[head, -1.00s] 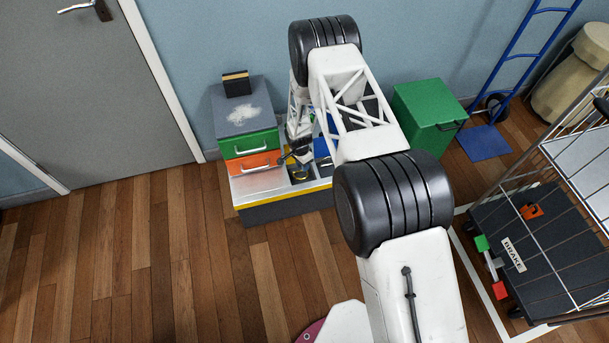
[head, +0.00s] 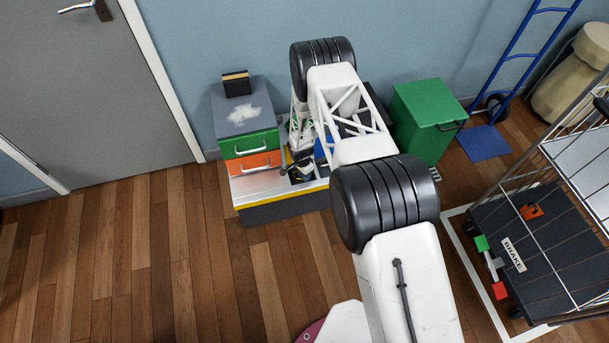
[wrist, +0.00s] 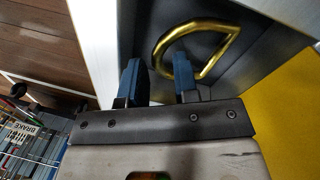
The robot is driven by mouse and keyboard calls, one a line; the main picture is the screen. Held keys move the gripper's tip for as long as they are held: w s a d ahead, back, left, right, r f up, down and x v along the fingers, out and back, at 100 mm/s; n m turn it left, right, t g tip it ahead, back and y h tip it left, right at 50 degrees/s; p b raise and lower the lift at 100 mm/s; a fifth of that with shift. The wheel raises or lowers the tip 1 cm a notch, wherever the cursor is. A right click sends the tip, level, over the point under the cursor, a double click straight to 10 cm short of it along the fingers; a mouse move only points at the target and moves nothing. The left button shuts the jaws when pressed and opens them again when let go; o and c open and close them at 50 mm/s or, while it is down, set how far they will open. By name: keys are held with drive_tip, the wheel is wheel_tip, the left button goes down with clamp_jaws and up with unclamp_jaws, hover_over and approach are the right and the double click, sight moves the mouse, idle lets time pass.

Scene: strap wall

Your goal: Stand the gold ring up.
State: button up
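The gold ring (wrist: 200,27), a D-shaped metal loop, shows in the wrist view in a dark recess (wrist: 255,62). It lies beyond my fingertips, towards the right. My gripper (wrist: 157,62) has its two blue fingers apart, with nothing seen held between them. The right finger overlaps the loop's opening in the picture; I cannot tell whether it reaches inside or touches the ring. The left finger is left of the ring. In the head view my gripper is low over the bench (head: 262,185), and the ring cannot be made out there.
Green and orange drawers (head: 250,146) stand left of my gripper, with a small dark box (head: 236,84) on top. A green bin (head: 428,115) stands to the right. A wire trolley (head: 540,245) is further right. The wooden floor in front is clear.

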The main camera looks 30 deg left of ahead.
drive_tip(key=shift+c, duration=0.2)
clamp_jaws()
drive_tip(key=shift+w+a+h, duration=0.1)
drive_tip(key=shift+h, duration=0.2)
drive_tip(key=shift+w+a+r+g+h, duration=0.1)
drive_tip(key=shift+r+g+h, duration=0.2)
drive_tip(key=shift+g, duration=0.2)
drive_tip(key=shift+o, duration=0.2)
unclamp_jaws()
drive_tip(key=shift+r, duration=0.1)
